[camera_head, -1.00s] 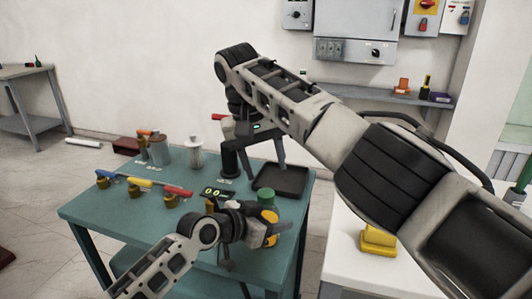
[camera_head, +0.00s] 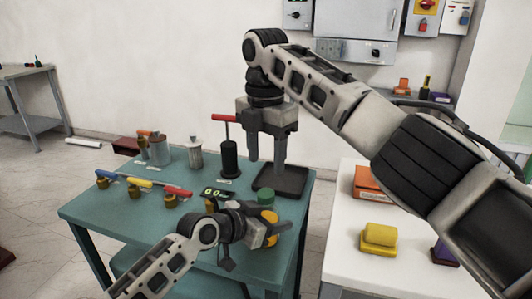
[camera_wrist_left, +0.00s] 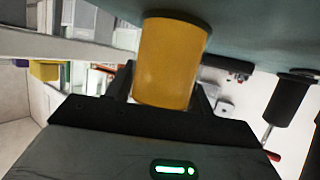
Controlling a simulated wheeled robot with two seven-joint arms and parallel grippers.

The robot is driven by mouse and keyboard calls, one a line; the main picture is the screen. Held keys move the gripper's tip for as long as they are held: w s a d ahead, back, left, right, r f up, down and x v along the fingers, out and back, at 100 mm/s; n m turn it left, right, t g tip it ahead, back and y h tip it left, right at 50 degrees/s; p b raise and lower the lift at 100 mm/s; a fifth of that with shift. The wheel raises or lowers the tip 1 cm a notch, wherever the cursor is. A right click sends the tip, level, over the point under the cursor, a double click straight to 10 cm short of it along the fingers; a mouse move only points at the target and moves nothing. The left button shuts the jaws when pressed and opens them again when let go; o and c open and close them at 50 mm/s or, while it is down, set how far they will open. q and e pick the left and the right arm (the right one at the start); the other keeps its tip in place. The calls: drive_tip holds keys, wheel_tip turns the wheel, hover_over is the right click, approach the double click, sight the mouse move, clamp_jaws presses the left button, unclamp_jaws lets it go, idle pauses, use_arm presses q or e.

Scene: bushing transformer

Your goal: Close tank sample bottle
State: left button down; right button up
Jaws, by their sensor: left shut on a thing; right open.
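The yellow sample bottle (camera_head: 269,217) stands near the front right of the teal table (camera_head: 120,212). A green piece (camera_head: 265,197) shows at its top; I cannot tell whether it is seated on the bottle. My left gripper (camera_head: 266,229) is shut around the bottle's side. In the left wrist view the yellow bottle (camera_wrist_left: 170,62) sits between the jaws, its dark end at the tabletop; its other end is hidden by the gripper.
A black cylinder with a red T-handle (camera_head: 229,158) stands left of my right gripper. Several valves with coloured handles (camera_head: 140,183), a grey canister (camera_head: 159,151) and a white cylinder (camera_head: 195,155) stand further left. A white table (camera_head: 345,225) on the right holds a yellow block (camera_head: 379,238) and an orange box (camera_head: 371,184).

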sight(266, 193)
drive_tip(key=shift+n, duration=0.3)
drive_tip(key=shift+f, duration=4)
drive_tip(key=c, duration=1)
drive_tip(key=m, duration=0.6)
drive_tip(key=shift+m, duration=0.3)
